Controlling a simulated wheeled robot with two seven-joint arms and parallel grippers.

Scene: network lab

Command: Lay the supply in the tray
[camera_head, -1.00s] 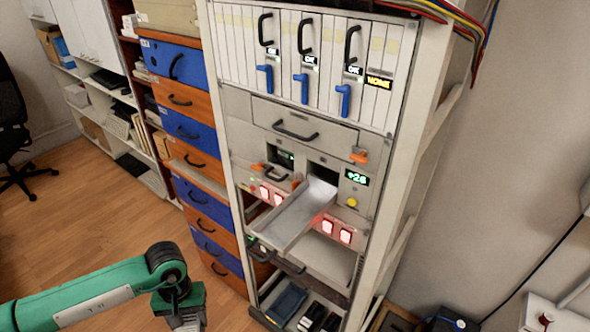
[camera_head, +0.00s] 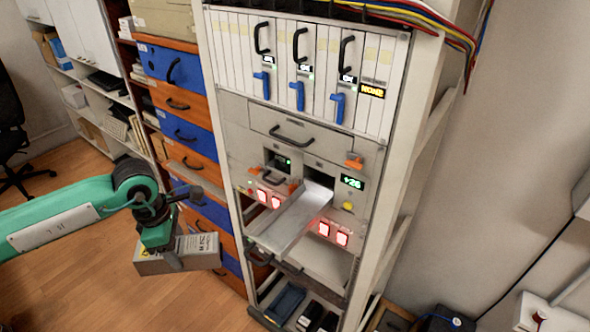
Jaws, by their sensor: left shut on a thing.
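My left gripper (camera_head: 168,240) is shut on the supply (camera_head: 190,256), a grey box-shaped unit with a printed label and a yellow warning mark. It holds the supply in the air, to the left of the rack and lower than the tray. The tray (camera_head: 290,226) is a light metal trough, pulled out of a slot in the middle of the rack and empty. The supply is apart from the tray. The gripper's fingertips are partly hidden against the supply. My right gripper is not in view.
The rack (camera_head: 409,150) has modules with blue levers above the tray. Red-lit switches (camera_head: 333,233) flank the tray, and a green display (camera_head: 352,182) sits at its right. Blue and orange drawers (camera_head: 190,130) stand left of the rack. Cables (camera_head: 400,12) hang at the top.

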